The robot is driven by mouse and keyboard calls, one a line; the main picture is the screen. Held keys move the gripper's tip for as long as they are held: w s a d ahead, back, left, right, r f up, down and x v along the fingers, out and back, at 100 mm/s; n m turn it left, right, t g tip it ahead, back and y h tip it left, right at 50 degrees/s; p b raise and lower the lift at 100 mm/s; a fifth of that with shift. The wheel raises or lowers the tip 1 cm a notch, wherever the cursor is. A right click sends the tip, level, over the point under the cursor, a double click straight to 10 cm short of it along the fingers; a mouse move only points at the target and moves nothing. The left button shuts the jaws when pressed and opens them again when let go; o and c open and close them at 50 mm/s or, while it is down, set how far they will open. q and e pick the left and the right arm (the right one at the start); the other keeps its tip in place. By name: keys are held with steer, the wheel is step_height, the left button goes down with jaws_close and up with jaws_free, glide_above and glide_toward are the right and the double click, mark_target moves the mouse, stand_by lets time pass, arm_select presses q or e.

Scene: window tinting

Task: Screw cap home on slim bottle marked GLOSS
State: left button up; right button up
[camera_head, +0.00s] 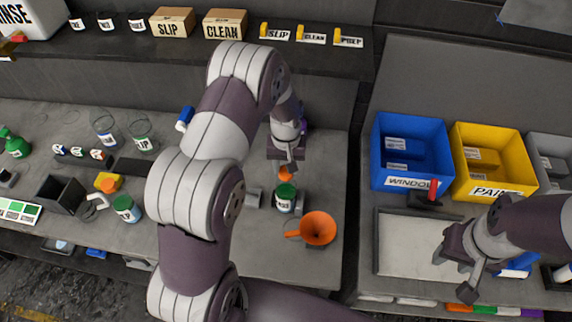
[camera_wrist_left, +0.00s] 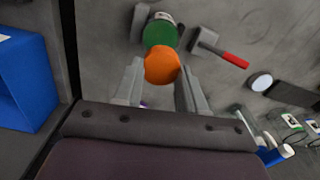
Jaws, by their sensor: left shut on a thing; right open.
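My left gripper (camera_head: 287,167) points down at the middle bench and is shut on an orange cap-like piece (camera_head: 285,175). In the left wrist view, this orange piece (camera_wrist_left: 161,65) sits between the two fingers (camera_wrist_left: 160,88). Whether a bottle is under it cannot be told. I cannot read a GLOSS label anywhere; the slim bottle is hidden or not identifiable. My right gripper (camera_head: 456,275) is open and empty over the right bench.
An orange funnel (camera_head: 318,228) stands near the green-lidded jar. Blue (camera_head: 440,135) and yellow (camera_head: 520,152) bins stand at right, behind a pale tray (camera_head: 391,245). Several jars stand at left.

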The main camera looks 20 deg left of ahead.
arm_select(q)
steer(key=m, duration=1.3)
steer(key=o, duration=1.1)
steer(key=shift+o, duration=0.2)
steer(key=n, duration=0.7)
steer(key=shift+p, duration=0.3)
steer(key=n, duration=0.6)
steer(key=shift+n, duration=0.3)
